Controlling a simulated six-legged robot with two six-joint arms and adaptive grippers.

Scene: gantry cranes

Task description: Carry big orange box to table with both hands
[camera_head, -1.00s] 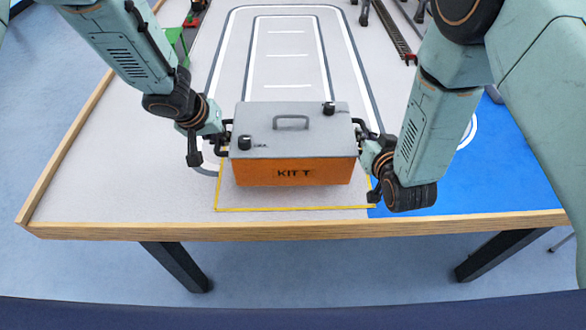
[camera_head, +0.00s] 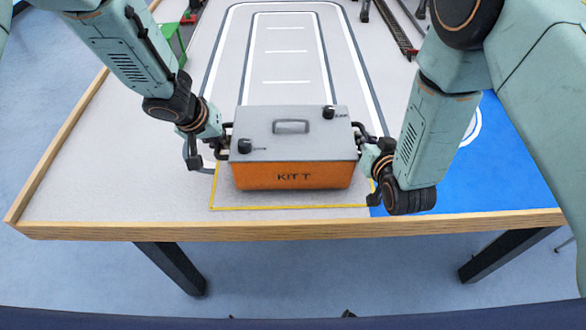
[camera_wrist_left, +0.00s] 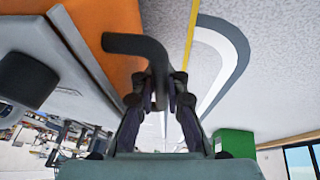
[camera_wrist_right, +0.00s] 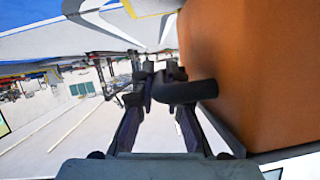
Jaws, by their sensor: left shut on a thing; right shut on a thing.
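The big orange box (camera_head: 293,176) has a grey lid with a handle and "KITT" on its front. It is upright over the yellow-outlined area of the table (camera_head: 120,195); whether it touches the top I cannot tell. My left gripper (camera_head: 222,142) is shut on the box's black left side handle, which shows close up in the left wrist view (camera_wrist_left: 140,45). My right gripper (camera_head: 368,150) is shut on the right side handle, seen in the right wrist view (camera_wrist_right: 190,92). The box's orange side (camera_wrist_right: 235,70) fills the right of that view.
The yellow outline (camera_head: 290,207) lies near the table's wooden front edge (camera_head: 290,228). A blue mat (camera_head: 490,180) is at the right. A green object (camera_head: 172,40) and a dark rail track (camera_head: 395,30) are farther back. The white-lined lane behind the box is clear.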

